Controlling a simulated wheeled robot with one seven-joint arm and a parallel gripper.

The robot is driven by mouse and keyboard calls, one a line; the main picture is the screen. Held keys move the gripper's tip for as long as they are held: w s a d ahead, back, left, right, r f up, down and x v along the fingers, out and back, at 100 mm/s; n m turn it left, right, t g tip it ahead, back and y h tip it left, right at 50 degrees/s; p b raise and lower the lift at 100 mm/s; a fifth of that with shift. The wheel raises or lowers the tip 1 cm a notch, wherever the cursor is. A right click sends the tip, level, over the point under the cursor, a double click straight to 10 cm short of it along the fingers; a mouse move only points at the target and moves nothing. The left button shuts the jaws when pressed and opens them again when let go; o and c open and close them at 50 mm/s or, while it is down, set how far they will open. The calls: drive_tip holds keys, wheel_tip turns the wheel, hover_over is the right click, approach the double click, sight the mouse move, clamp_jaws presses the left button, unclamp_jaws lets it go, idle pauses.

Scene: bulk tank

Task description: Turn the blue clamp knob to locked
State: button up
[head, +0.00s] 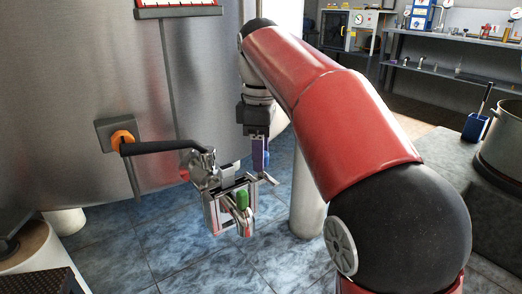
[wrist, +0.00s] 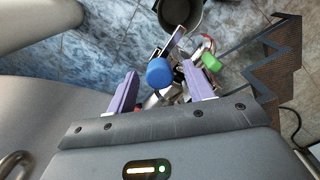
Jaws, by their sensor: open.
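The blue clamp knob (wrist: 159,72) is a round blue cap in the wrist view, on a metal fitting whose parts are partly hidden below it. My gripper (wrist: 160,84) is open, with one purple finger on each side of the knob in the picture. I cannot tell whether either finger touches it. No marking shows whether the knob is locked. In the head view my gripper (head: 259,154) hangs beside the metal fitting (head: 229,199) on the tank's front; the knob is not clearly seen there. A green handle (wrist: 211,62) is right of the knob, also seen in the head view (head: 242,201).
The steel tank (head: 80,80) fills the left. A black lever with an orange hub (head: 122,139) reaches toward the fitting. A dark bucket (wrist: 182,14) is beyond the knob. A grey bench with a pot (head: 503,140) stands right. Blue tiled floor lies below.

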drive_tip(key=c, duration=1)
drive_tip(key=shift+r, duration=0.1)
drive_tip(key=m+p, duration=0.3)
drive_tip(key=shift+r+m+p, duration=0.15)
drive_tip(key=shift+m+p, duration=0.25)
drive_tip(key=m+p, duration=0.4)
drive_tip(key=m, duration=0.1)
drive_tip(key=m+p, duration=0.2)
drive_tip(key=m, duration=0.3)
drive_tip(key=shift+p, duration=0.3)
drive_tip(key=shift+f+m+p, duration=0.2)
drive_tip(key=shift+m+p, duration=0.35)
drive_tip(key=shift+m, duration=1.55)
